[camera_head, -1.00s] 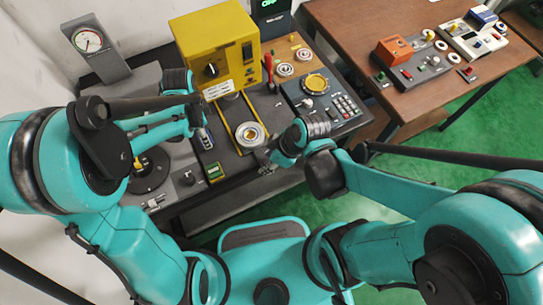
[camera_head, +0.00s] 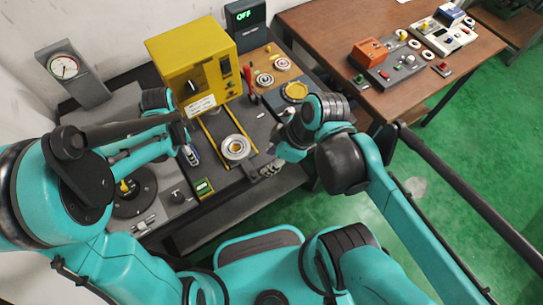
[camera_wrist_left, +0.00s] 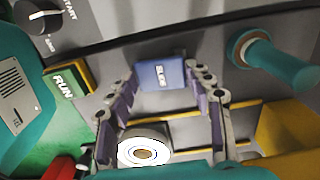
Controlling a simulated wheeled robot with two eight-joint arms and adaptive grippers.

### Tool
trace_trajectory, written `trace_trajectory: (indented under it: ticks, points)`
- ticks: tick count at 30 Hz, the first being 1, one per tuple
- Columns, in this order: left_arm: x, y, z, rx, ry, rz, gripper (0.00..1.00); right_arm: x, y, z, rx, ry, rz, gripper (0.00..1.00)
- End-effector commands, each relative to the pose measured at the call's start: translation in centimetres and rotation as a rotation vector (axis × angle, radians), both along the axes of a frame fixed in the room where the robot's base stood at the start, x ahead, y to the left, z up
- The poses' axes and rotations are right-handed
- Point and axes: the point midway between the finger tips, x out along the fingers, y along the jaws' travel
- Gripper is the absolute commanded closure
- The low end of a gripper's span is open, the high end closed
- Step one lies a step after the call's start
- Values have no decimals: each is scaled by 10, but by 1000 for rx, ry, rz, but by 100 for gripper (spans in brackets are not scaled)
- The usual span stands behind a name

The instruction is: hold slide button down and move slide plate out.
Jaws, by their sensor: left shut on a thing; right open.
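The blue slide button (camera_wrist_left: 160,73) lies between the fingers of my left gripper (camera_wrist_left: 163,88) in the left wrist view; this gripper is shut on it. In the head view my left arm partly covers that area. The slide plate (camera_head: 217,126) lies between yellow rails in front of the yellow machine, carrying a pale metal ring (camera_head: 235,148), also visible in the wrist view (camera_wrist_left: 143,148).
The yellow machine (camera_head: 193,68) stands behind the plate. The green RUN button (camera_head: 203,187) is left of the plate. A control box with a yellow dial (camera_head: 295,91) and a red lever (camera_head: 249,83) stand to the right. A brown table (camera_head: 460,65) is farther right.

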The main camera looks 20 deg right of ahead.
Motion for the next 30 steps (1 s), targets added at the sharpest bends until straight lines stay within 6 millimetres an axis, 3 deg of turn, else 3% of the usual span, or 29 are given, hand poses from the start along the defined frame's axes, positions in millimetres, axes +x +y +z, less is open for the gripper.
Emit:
trace_trajectory:
  ticks: [10, 11, 13, 23, 26, 30]
  points:
    - [0, 0, 0, 0, 0, 0, 76, -1, -1, 3, 0, 0, 1, 60]
    - [0, 0, 0, 0, 0, 0, 41, -1, -1, 3, 0, 0, 1, 60]
    - [0, 0, 0, 0, 0, 0, 24, -1, -1, 3, 0, 0, 1, 60]
    - [0, 0, 1, 0, 0, 0, 24, -1, -1, 3, 0, 0, 0, 60]
    - [0, 0, 9, 0, 0, 0, 24, -1, -1, 3, 0, 0, 0, 60]
    - [-1, 0, 34, 0, 0, 0, 24, -1, -1, 3, 0, 0, 0, 60]
